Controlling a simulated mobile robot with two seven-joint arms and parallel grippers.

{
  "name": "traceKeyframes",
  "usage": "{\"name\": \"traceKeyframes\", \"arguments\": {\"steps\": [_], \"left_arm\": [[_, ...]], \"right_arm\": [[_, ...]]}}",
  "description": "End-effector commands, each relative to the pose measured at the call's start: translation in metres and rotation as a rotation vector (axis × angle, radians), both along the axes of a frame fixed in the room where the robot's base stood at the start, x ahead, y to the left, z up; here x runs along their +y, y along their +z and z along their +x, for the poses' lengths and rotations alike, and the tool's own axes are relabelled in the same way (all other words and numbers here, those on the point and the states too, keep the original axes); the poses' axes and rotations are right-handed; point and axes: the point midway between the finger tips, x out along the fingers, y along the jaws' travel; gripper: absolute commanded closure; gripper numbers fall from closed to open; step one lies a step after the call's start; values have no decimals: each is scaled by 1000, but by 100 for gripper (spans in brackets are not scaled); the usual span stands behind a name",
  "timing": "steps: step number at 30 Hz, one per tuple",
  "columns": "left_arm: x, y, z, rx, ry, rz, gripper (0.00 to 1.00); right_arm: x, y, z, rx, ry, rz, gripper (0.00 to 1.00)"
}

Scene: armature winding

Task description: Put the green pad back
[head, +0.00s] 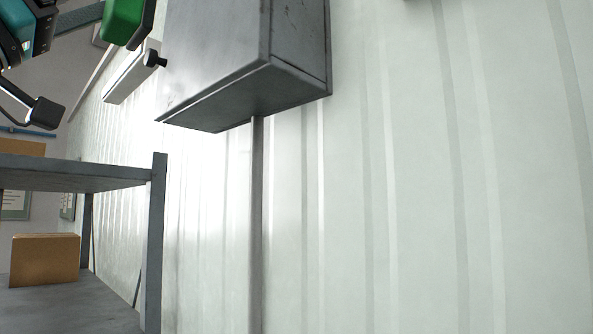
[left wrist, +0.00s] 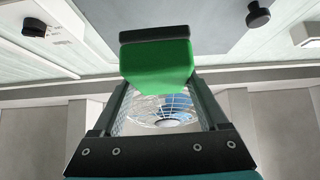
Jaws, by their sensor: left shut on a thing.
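The green pad (left wrist: 158,66) is between the fingers of my left gripper (left wrist: 158,85) in the left wrist view, with a dark grey strip along its far edge. The gripper is shut on it. In the head view, the green pad (head: 122,20) shows at the top left, cut off by the top edge, with a dark backing on its right. My left gripper's teal and black body is in the top left corner; its fingertips are not clear there. The pad is held in the air near a grey metal box (head: 215,60). My right gripper is not in view.
The grey box is on a pale ribbed wall (head: 430,180), with a conduit (head: 257,210) running down from it. A white fixture with a black knob (head: 152,58) is beside it. A metal shelf (head: 75,175) with a cardboard box (head: 45,258) stands at lower left.

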Motion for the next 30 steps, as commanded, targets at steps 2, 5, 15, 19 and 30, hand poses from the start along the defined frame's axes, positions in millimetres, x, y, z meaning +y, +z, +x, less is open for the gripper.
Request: {"name": "traceKeyframes", "arguments": {"steps": [2, 5, 15, 19, 30], "left_arm": [[-9, -1, 9, 2, -4, 0, 77], [-17, 0, 20, 2, -4, -1, 77], [-51, 0, 59, 2, -3, 0, 77], [-49, 2, 71, 4, 5, 1, 85], [-39, 0, 78, 3, 1, 1, 85]], "right_arm": [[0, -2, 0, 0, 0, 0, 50], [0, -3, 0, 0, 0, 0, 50], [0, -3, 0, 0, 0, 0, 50], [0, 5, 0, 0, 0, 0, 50], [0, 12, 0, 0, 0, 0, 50]]}}
